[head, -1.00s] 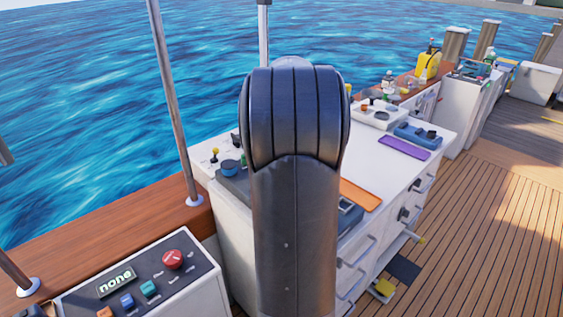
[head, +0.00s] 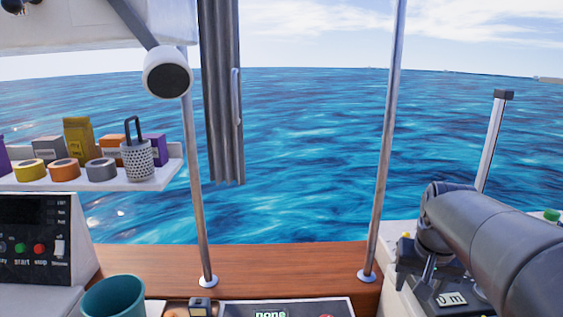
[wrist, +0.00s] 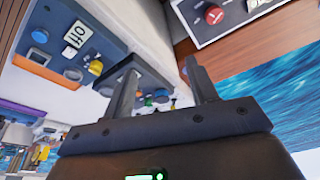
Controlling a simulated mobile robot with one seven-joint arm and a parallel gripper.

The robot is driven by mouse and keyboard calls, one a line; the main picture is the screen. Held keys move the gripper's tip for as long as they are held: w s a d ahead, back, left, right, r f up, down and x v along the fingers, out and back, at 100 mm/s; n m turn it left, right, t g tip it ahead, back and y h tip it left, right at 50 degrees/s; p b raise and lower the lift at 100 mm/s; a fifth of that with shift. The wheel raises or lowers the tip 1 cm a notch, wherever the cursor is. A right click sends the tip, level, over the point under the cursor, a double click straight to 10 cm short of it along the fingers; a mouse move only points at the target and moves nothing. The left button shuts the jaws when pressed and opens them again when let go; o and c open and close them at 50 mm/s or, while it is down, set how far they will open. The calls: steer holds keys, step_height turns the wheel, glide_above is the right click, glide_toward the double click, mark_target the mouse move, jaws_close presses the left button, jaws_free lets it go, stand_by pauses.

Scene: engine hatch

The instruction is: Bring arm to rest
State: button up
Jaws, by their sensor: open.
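My gripper (wrist: 160,72) is open in the wrist view, with two dark fingers apart and nothing between them. In the head view my arm reaches in from the right edge, and my gripper (head: 420,262) is at its far end, small and partly hidden by the wrist. It is above a grey control panel with a "0 m" display (head: 451,298). In the wrist view the gripper is over a white counter, near a dark panel with an "Off" display (wrist: 77,34).
A panel with a red button (wrist: 214,15) is at the top of the wrist view. In the head view, metal posts (head: 387,140) stand on the wooden rail (head: 290,262). Open water lies beyond.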

steer(key=s+a+f+n+t+y, duration=0.1)
steer(key=s+a+n, duration=0.3)
steer(key=s+a, duration=0.6)
steer(key=a+f+t, duration=0.1)
steer(key=a, duration=0.2)
steer(key=shift+s+a+t, duration=0.3)
steer(key=shift+s+t, duration=0.1)
stand_by(1.9)
